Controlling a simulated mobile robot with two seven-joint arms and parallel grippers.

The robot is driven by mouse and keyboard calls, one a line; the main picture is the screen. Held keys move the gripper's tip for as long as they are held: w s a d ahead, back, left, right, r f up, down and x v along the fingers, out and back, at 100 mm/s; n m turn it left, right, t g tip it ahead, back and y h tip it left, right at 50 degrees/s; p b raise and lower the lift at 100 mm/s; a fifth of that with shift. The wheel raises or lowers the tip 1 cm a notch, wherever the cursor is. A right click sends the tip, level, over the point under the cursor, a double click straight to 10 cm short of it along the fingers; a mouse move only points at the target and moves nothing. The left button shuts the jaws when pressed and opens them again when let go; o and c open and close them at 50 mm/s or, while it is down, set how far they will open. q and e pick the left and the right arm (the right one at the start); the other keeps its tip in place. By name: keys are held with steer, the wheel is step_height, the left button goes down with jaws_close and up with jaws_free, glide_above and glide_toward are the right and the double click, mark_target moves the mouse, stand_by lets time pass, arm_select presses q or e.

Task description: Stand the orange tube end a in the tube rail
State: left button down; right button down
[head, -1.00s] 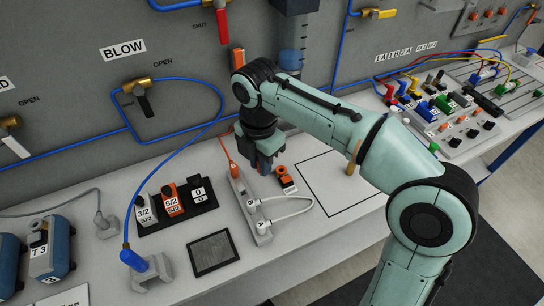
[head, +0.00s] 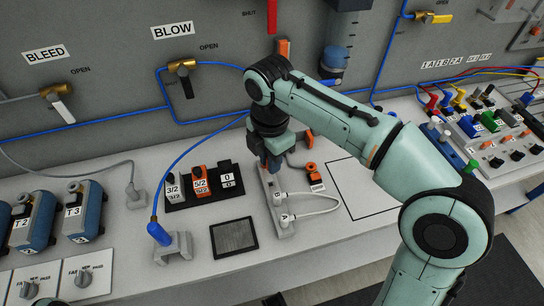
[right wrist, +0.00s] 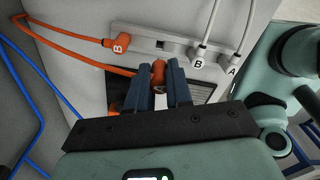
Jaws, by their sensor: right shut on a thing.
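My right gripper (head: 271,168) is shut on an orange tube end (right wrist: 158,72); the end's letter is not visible. In the right wrist view the fingers (right wrist: 164,80) hold it beside the pale tube rail (right wrist: 150,42), close to a bare stretch of it. I cannot tell its height above the rail. The orange tube's other end, marked B (right wrist: 119,43), is at the rail's left end in that view. White tube ends B (right wrist: 198,62) and A (right wrist: 232,70) stand in the rail. In the head view the rail (head: 279,222) lies below the gripper, which partly hides its far end. My left gripper is not in view.
A black holder with valve blocks (head: 201,187) and a dark mesh pad (head: 234,237) lie left of the rail. The back panel (head: 110,80) carries blue hoses.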

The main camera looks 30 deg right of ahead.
steer(key=shift+f, duration=0.1)
